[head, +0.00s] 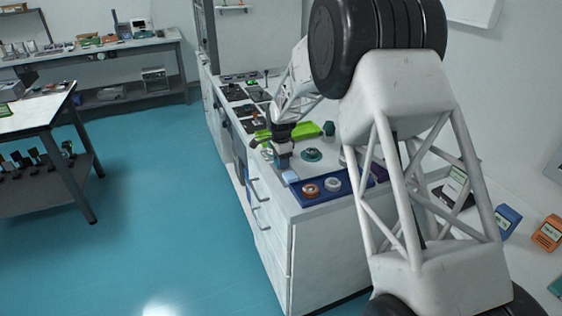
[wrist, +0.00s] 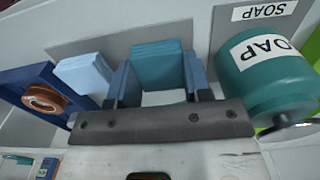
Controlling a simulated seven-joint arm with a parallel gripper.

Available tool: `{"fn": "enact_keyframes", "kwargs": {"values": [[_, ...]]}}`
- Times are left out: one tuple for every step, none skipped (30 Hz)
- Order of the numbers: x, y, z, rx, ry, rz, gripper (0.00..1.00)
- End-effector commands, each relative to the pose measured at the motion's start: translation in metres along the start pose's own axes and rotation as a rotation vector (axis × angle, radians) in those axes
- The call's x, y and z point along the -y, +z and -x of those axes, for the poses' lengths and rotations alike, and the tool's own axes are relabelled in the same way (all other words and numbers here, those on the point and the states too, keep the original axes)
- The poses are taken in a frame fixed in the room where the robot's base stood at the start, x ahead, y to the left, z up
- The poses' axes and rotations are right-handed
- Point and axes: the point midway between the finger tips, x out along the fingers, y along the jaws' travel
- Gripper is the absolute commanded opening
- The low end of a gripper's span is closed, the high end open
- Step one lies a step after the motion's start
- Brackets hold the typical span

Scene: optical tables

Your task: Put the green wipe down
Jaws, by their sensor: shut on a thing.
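The green wipe (wrist: 157,66), a folded teal-green block, sits between the two blue fingers of my gripper (wrist: 158,80) in the wrist view. The fingers are shut on its sides. I cannot tell whether its underside touches the counter. In the head view my gripper (head: 283,161) points down over the near part of the counter (head: 294,203), and the green wipe is not clearly visible there. A light blue folded wipe (wrist: 84,76) lies just left of my gripper in the wrist view; it also shows in the head view (head: 291,176).
A teal soap container (wrist: 262,75) stands close to the right of my gripper in the wrist view. A blue tray (head: 339,198) with two round pieces lies near the counter's front end. A bright green item (head: 308,130) and dark devices (head: 234,92) occupy the counter farther back.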

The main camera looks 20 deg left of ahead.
Motion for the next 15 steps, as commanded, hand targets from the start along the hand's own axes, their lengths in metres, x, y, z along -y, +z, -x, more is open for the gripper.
{"fn": "enact_keyframes", "kwargs": {"values": [[0.0001, 0.0, -0.0022, 0.0, -0.001, 0.0, 0.23], [0.0002, 0.0, -0.0029, 0.0, -0.001, 0.0, 0.23], [0.0002, 0.0, -0.0032, 0.0, -0.001, 0.0, 0.23], [0.0002, 0.0, -0.0032, 0.0, -0.001, 0.0, 0.23], [0.0002, 0.0, -0.0032, 0.0, -0.001, 0.0, 0.23], [0.0002, 0.0, -0.0031, 0.0, -0.001, 0.0, 0.23], [0.0001, 0.0, -0.0031, 0.0, -0.001, 0.0, 0.23], [0.0001, 0.0, -0.0032, 0.0, -0.001, 0.0, 0.23], [0.0001, 0.0, -0.0031, 0.0, -0.001, 0.0, 0.23], [0.0001, 0.0, -0.0032, 0.0, -0.001, 0.0, 0.23], [0.0001, 0.0, -0.0036, 0.0, -0.001, 0.0, 0.23], [0.0, 0.0, -0.0043, 0.0, -0.001, 0.0, 0.23], [0.0, 0.0, -0.0049, 0.0, -0.001, 0.0, 0.23], [0.0, 0.0, -0.0056, 0.0, -0.001, 0.0, 0.23], [0.0, 0.0, -0.0064, 0.0, -0.001, 0.0, 0.23]]}}
